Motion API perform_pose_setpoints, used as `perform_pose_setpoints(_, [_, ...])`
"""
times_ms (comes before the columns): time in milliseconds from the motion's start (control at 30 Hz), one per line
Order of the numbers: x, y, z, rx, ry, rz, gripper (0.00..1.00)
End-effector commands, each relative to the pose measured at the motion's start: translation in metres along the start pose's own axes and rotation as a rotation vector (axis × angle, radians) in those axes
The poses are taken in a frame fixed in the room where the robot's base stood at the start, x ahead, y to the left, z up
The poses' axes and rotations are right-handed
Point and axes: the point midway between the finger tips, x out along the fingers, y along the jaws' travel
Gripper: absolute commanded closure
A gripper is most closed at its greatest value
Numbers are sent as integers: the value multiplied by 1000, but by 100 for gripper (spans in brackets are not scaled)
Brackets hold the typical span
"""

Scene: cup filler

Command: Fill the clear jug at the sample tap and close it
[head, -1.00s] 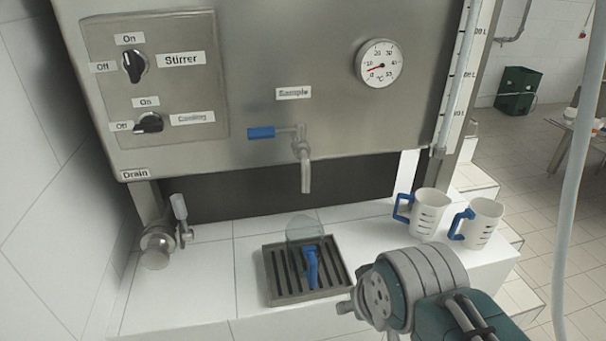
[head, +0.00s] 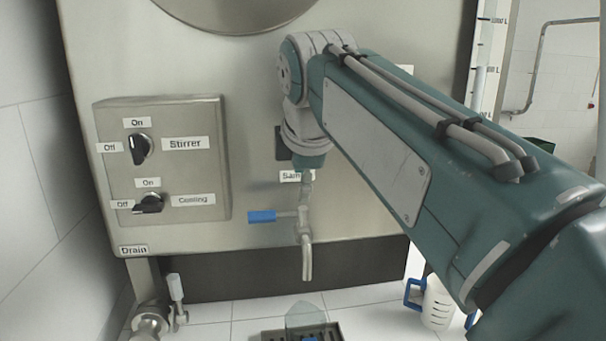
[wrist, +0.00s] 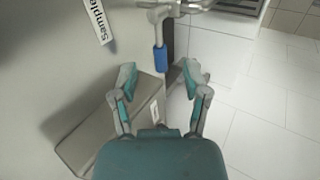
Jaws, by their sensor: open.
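The sample tap (head: 304,240) sticks out from the steel tank, its blue lever (head: 262,217) pointing left. No stream shows at its spout. My gripper (wrist: 160,76) is open and empty. In the wrist view the tap's blue lever (wrist: 160,60) appears between its fingertips; I cannot tell how far beyond them it is. In the head view my gripper is mostly hidden by my wrist, near the sample label.
A switch box (head: 163,165) with Stirrer and Cooling knobs juts from the tank on the left. A drain valve (head: 150,322) is at lower left. A white measuring cup (head: 438,303) with a blue handle stands at lower right, partly behind my arm.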

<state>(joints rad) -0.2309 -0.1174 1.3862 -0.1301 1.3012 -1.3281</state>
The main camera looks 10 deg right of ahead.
Motion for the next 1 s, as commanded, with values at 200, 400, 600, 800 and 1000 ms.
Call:
perform_pose_setpoints(200, [12,3,-1,-21,0,1,40])
perform_pose_setpoints(400, [45,3,-1,-18,-1,-1,40])
perform_pose_setpoints(600, [79,2,-1,-18,-1,0,40])
perform_pose_setpoints(800, [102,3,-1,-18,0,2,40])
perform_pose_setpoints(1000, [107,3,-1,-17,0,3,40])
